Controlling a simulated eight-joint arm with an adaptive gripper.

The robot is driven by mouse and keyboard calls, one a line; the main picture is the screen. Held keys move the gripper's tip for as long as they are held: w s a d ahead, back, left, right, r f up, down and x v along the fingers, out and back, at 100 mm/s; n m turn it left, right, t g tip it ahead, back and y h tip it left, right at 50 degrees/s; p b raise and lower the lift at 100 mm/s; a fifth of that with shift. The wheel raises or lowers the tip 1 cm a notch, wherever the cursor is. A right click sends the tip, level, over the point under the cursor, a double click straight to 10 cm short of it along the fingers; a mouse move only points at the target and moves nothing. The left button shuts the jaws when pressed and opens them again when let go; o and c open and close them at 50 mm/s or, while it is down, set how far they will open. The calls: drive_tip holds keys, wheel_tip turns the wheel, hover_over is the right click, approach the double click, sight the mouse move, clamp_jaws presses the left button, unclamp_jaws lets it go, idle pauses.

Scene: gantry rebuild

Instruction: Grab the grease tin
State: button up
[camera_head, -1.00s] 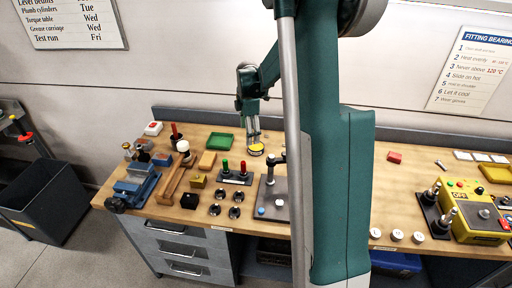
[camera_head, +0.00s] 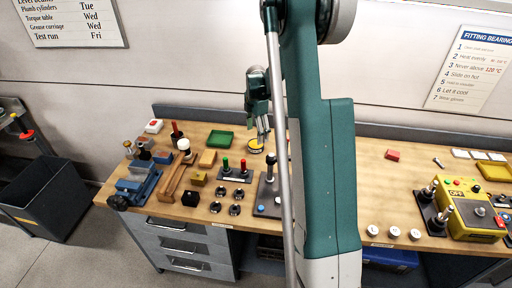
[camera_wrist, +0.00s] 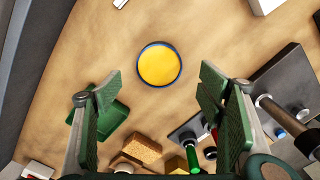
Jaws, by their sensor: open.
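The grease tin (camera_wrist: 159,64) is a low round tin with a yellow top and a dark blue rim. It stands on the wooden bench in the wrist view, ahead of and between my open fingers. In the head view the tin (camera_head: 255,145) sits right of the green tray, just below and left of my fingertips. My gripper (camera_head: 263,135) hangs over the bench with its fingers pointing down. In the wrist view my gripper (camera_wrist: 152,85) is open and empty, its fingers spread wider than the tin.
A green tray (camera_head: 220,137) lies left of the tin. A stand with red and green handles (camera_head: 235,172) and a grey plate with posts (camera_head: 270,192) are nearer the front. A tan block (camera_head: 208,158) lies left. The bench around the tin is clear.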

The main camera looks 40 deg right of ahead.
drive_tip(key=shift+f, duration=1.2)
drive_tip(key=shift+f, duration=0.1)
drive_tip(key=shift+w+f, duration=0.1)
drive_tip(key=shift+f, duration=2.4)
drive_tip(key=c, duration=1.2)
drive_tip(key=shift+o, duration=0.2)
drive_tip(key=shift+r, duration=0.15)
drive_tip(key=shift+r, duration=4.85)
